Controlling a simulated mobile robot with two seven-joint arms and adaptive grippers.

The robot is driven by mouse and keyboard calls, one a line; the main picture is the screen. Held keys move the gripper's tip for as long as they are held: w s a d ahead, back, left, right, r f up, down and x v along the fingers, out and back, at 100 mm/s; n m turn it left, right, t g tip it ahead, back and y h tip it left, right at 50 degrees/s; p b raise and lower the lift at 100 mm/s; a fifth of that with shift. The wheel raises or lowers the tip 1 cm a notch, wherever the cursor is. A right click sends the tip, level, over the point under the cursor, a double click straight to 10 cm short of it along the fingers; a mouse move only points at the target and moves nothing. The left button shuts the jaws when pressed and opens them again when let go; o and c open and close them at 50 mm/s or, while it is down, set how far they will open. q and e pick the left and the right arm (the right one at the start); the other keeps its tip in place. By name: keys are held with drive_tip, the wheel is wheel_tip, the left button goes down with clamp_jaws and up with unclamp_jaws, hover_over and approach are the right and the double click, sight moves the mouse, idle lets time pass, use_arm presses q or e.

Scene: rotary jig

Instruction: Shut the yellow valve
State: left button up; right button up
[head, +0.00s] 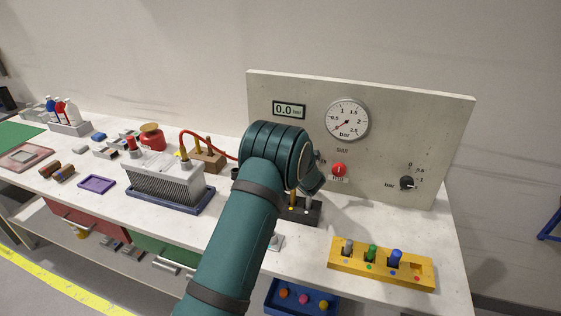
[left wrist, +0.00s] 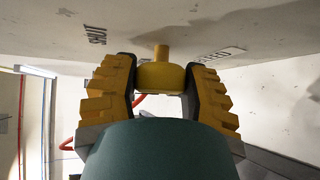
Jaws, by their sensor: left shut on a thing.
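The yellow valve (left wrist: 160,76) shows in the left wrist view as a yellow handle on a short stem against the pale panel. My left gripper (left wrist: 160,68) has its two ridged yellow fingers on either side of the handle, shut on it. A label reading SHUT (left wrist: 95,33) is on the panel to the left; another label (left wrist: 220,54) to the right is partly hidden. In the head view my left arm hides the valve, and only a dark bit of the gripper (head: 314,180) shows by the panel. My right gripper is in neither view.
The upright panel (head: 440,120) carries a display (head: 289,110) reading 0.0, a round gauge (head: 346,120), a red knob (head: 339,170) and a black dial (head: 408,183). A yellow block with colored pegs (head: 340,265) stands in front at right. A finned grey unit (head: 165,185) stands left.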

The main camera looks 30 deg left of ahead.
use_arm(q)
drive_tip(key=o, duration=1.2)
drive_tip(key=v, duration=1.2)
drive_tip(key=shift+f, duration=0.1)
drive_tip(key=shift+a, duration=0.1)
drive_tip(key=shift+c, duration=0.2)
